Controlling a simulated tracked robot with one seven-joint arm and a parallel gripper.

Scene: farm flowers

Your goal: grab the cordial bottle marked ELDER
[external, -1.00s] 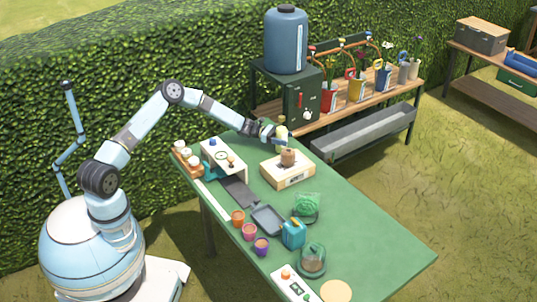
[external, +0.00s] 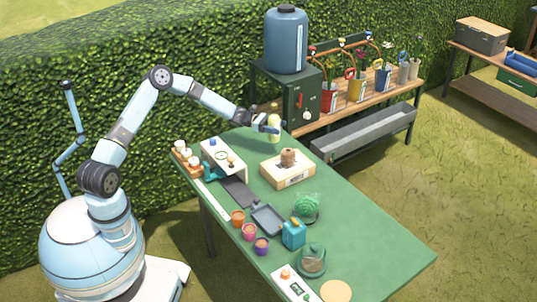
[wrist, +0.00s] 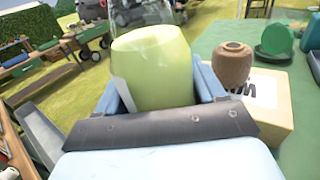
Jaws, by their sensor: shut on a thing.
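My gripper (external: 268,126) is over the far left end of the green table, shut on a pale yellow-green bottle (external: 274,127). In the wrist view the bottle (wrist: 152,65) fills the space between the two blue fingers (wrist: 160,95). A strip of a white label shows at its left side, but no lettering on it can be read. In the external view the bottle is upright and small, and I cannot tell for sure whether its base is clear of the table.
A pale box (external: 288,171) with a brown pot (external: 288,158) on top stands close to the right of the bottle. A white device (external: 223,158) stands in front of it. Small cups, a blue can (external: 293,234) and a tray (external: 267,219) lie nearer on the table (external: 370,240).

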